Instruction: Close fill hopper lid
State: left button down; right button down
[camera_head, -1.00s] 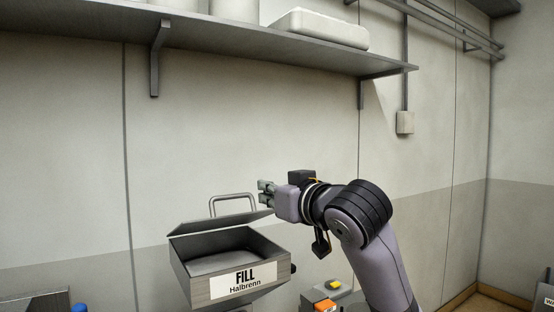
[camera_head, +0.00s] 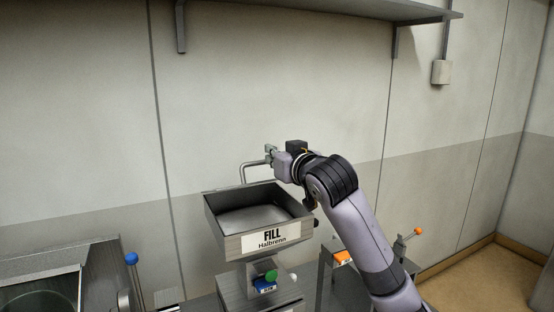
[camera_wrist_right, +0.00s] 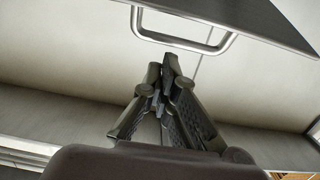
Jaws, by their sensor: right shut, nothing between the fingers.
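The fill hopper (camera_head: 222,232) is a grey metal box labelled FILL Halbrenn, and its inside is visible from above. Its lid (camera_head: 238,186) stands open at the back rim and shows nearly edge-on. The lid's bent-bar handle (camera_head: 243,172) sticks up behind it. My right gripper (camera_head: 270,154) is shut and empty, just above and right of the handle. In the right wrist view, the shut fingertips (camera_wrist_right: 167,66) are below the handle (camera_wrist_right: 180,42) and apart from it in the picture. The lid (camera_wrist_right: 235,12) fills the top right there. My left gripper is out of view.
A wall shelf (camera_head: 340,8) runs above. An orange-knobbed lever (camera_head: 417,231) is at right, a blue-knobbed lever (camera_head: 131,258) at left. A green knob (camera_head: 271,275) sits below the hopper. The wall space above the gripper is clear.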

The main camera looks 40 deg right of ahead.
jog(key=shift+s+a+f+p, duration=0.1)
jog(key=shift+s+f, duration=0.2)
jog(key=shift+f, duration=0.2)
jog(key=shift+s+f+p, duration=0.15)
jog(key=shift+s+f, duration=0.1)
jog(key=shift+f, duration=0.25)
jog(key=shift+s+a+f+p, duration=0.1)
jog(key=shift+s+f, duration=0.2)
jog(key=shift+f, duration=0.2)
jog(key=shift+f, duration=0.1)
jog(key=t+b, duration=0.3)
jog(key=b, duration=0.6)
send_over(283, 224)
jog(key=a, duration=0.2)
notch_tip(283, 224, down, 4)
jog(key=shift+t+h, duration=0.4)
jog(key=f+b, duration=0.2)
jog(key=s+f+b, duration=0.1)
jog(key=f+b, duration=0.2)
jog(key=s+f+b, duration=0.1)
jog(key=f+b, duration=0.1)
jog(key=b, duration=0.1)
jog(key=shift+f, duration=0.55)
jog(key=shift+s+f, duration=0.1)
jog(key=shift+s+a, duration=0.1)
jog(key=shift+s, duration=0.15)
